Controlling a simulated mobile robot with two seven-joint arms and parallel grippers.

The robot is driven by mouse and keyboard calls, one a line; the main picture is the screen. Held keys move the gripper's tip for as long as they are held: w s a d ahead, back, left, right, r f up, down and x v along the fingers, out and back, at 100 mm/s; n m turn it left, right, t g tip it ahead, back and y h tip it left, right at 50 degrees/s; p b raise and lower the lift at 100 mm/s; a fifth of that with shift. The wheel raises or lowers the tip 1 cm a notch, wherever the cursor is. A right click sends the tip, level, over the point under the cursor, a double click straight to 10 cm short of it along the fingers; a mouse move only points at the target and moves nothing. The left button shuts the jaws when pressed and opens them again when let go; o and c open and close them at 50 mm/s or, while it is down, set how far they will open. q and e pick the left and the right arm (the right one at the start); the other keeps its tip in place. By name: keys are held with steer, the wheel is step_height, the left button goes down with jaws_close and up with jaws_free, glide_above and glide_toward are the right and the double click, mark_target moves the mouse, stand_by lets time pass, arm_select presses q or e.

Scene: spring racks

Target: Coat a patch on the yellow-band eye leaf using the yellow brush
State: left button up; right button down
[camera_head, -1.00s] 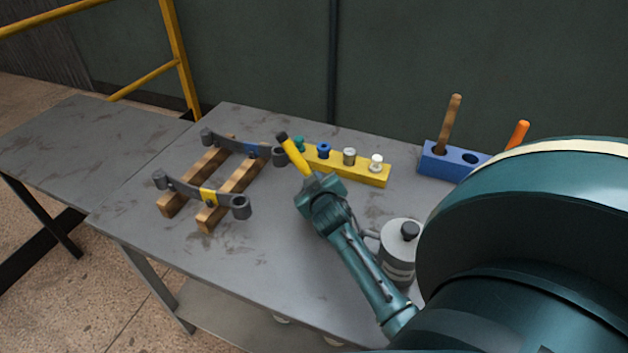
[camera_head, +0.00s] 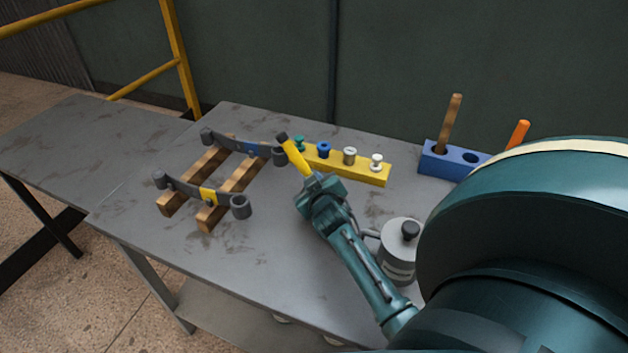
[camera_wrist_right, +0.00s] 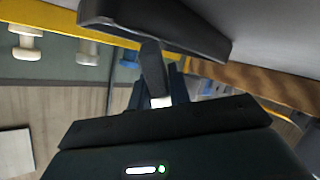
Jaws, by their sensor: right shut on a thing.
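The yellow-band eye leaf (camera_head: 183,188) is a dark curved strip with an eye at each end and a yellow band (camera_head: 208,195). It lies across the front of two wooden bars. A second dark leaf with a blue band (camera_head: 248,148) lies behind it. My right gripper (camera_head: 314,181) is shut on the yellow brush (camera_head: 296,158), right of both leaves. The brush's dark end points up and left, close to the blue-band leaf's right eye in the picture; contact cannot be told. The right wrist view is dark and partly blocked. My left gripper is out of view.
A yellow block (camera_head: 345,165) with several coloured knobs stands behind the gripper. A blue holder (camera_head: 440,163) with a wooden handle and an orange handle stands at right. A grey lidded can (camera_head: 398,262) stands beside my forearm. The front-left tabletop is clear.

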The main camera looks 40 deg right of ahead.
mark_target(303, 167)
steer(key=shift+r+p, duration=2.4)
steer(key=shift+r, duration=1.1)
